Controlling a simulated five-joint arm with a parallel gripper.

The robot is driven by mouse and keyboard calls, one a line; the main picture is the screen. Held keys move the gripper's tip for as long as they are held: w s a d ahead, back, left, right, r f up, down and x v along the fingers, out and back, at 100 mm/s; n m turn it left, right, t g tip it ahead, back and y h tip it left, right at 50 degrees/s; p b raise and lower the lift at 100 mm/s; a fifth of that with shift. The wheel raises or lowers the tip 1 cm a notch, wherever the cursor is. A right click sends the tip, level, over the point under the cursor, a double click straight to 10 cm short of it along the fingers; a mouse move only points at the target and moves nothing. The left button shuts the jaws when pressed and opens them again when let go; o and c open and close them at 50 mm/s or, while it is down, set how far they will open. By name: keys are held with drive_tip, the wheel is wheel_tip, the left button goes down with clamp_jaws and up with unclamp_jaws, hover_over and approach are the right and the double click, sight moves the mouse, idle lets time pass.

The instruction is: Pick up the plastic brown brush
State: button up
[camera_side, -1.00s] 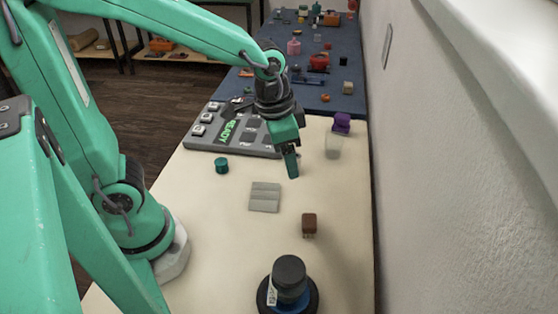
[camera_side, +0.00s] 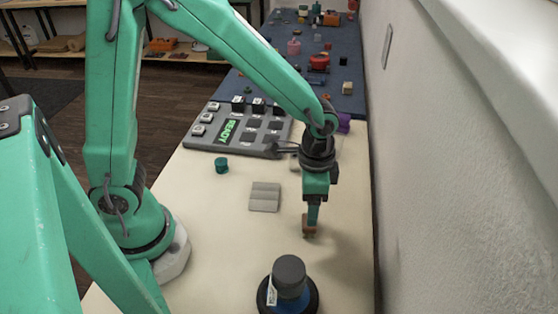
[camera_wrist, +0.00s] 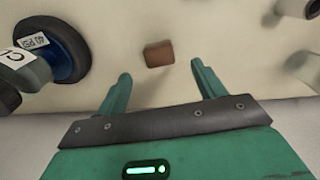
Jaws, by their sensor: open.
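The brown brush (camera_wrist: 158,53) is a small brown block on the cream table. In the wrist view it lies just beyond my fingertips, roughly centred between them. In the side view the brown brush (camera_side: 309,232) is mostly hidden behind my gripper (camera_side: 311,222), with a little brown and its pale lower part showing. My gripper (camera_wrist: 161,76) is open and empty in the wrist view, its two green fingers apart on either side of the brush's line. The fingers point down over the brush in the side view.
A black and blue round tool (camera_side: 289,285) with a label stands near the front; it also shows in the wrist view (camera_wrist: 58,52). A wall is at the right.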

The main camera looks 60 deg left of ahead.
drive_tip(key=shift+f, duration=0.95)
drive_tip(key=shift+f, duration=0.1)
drive_tip(key=shift+f, duration=2.5)
drive_tip(key=c, duration=1.1)
